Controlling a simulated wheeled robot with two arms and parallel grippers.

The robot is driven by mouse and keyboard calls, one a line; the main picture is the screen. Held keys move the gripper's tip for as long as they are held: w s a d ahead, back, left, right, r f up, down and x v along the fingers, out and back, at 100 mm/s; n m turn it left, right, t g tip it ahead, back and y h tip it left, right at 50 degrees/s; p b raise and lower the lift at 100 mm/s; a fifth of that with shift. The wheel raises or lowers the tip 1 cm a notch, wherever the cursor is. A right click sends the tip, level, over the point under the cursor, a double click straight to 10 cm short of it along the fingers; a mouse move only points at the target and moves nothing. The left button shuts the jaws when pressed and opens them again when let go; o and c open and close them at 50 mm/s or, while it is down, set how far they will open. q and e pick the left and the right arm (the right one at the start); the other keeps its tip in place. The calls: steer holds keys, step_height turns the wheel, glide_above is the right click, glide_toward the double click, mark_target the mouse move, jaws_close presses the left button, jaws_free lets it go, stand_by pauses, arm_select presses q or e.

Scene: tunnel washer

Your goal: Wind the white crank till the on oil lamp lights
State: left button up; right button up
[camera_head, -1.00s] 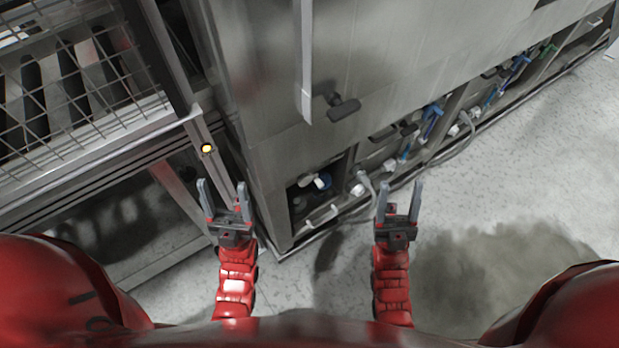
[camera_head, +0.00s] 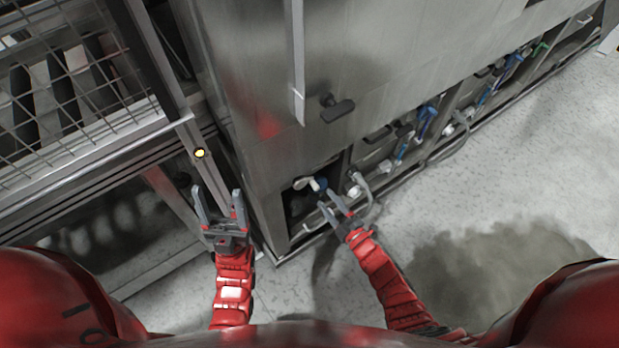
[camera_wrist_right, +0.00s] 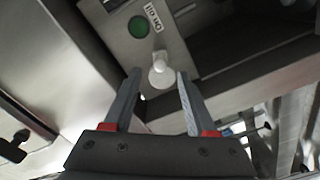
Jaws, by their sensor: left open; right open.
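In the right wrist view, the white crank (camera_wrist_right: 162,72) shows a rounded white knob, just beyond and between my fingertips, apart from both. Above it is a round dark green lamp (camera_wrist_right: 139,27) beside a small label; it looks unlit. In the head view, a white handle-like part (camera_head: 308,182), likely the crank, shows in the low opening at the machine's near corner. My right gripper (camera_head: 329,198) is open and empty just in front of that opening; it also shows in the right wrist view (camera_wrist_right: 155,75). My left gripper (camera_head: 217,190) is open and empty, left of the machine corner.
The grey machine (camera_head: 350,60) has a black handle (camera_head: 337,108) above the opening. Hoses and blue valves (camera_head: 425,122) line its lower side. A wire-mesh frame (camera_head: 70,90) with a small yellow light (camera_head: 199,153) stands at left. The floor (camera_head: 490,190) at right is clear.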

mark_target(311, 181)
steer(key=b+x, duration=0.1)
steer(key=x, duration=0.9)
steer(key=shift+a, duration=0.1)
jaws_close()
